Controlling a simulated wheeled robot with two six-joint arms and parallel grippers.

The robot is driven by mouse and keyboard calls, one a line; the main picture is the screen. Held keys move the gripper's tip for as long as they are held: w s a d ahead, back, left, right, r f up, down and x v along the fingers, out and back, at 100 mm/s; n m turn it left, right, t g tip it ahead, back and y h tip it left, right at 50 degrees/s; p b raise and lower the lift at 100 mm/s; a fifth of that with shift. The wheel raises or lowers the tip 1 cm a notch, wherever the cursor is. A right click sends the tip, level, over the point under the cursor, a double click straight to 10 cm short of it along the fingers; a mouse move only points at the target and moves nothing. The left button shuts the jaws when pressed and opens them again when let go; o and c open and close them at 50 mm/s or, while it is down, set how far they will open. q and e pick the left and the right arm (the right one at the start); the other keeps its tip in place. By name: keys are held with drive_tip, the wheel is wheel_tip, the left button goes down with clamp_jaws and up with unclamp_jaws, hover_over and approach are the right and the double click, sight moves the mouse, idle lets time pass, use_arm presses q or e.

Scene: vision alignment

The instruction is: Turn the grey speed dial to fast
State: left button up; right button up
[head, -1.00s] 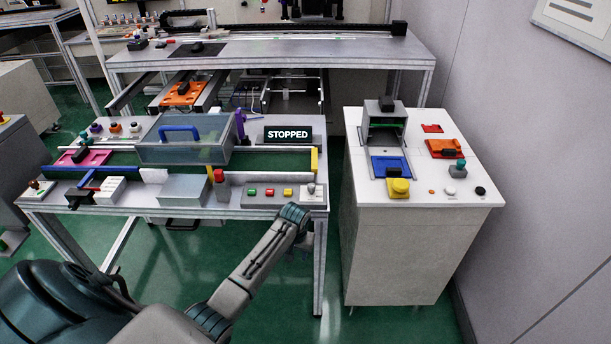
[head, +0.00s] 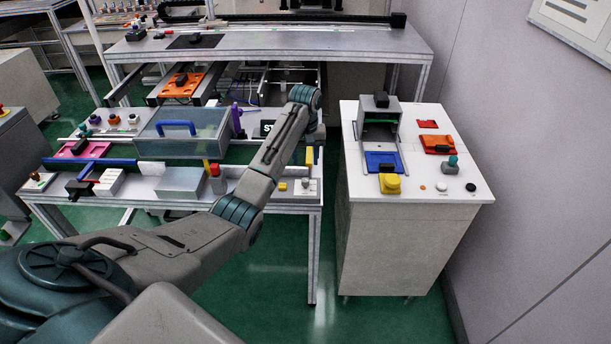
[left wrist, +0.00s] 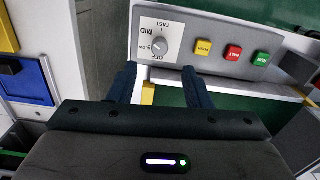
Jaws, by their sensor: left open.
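The grey speed dial (left wrist: 160,46) is a round knob on a white label at the end of a grey control panel. The label reads OFF, MID and FAST, upside down in the left wrist view. I cannot tell exactly where the pointer sits. In the head view the dial (head: 306,184) is at the right front of the line table. My left gripper (left wrist: 158,68) is open and empty, its two fingers apart, short of the dial and not touching it. In the head view my own arm hides part of the panel and sign. My right gripper is not in view.
Yellow (left wrist: 203,47), red (left wrist: 233,52) and green (left wrist: 261,58) buttons sit beside the dial on the panel. A red-capped post (head: 216,178) stands left of the panel. A white cabinet (head: 385,240) stands to the right across a narrow gap.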

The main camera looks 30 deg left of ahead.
sight(306, 180)
use_arm(q)
wheel_tip(306, 180, down, 8)
drive_tip(key=shift+f+p, duration=0.1)
drive_tip(key=shift+p, duration=0.5)
clamp_jaws()
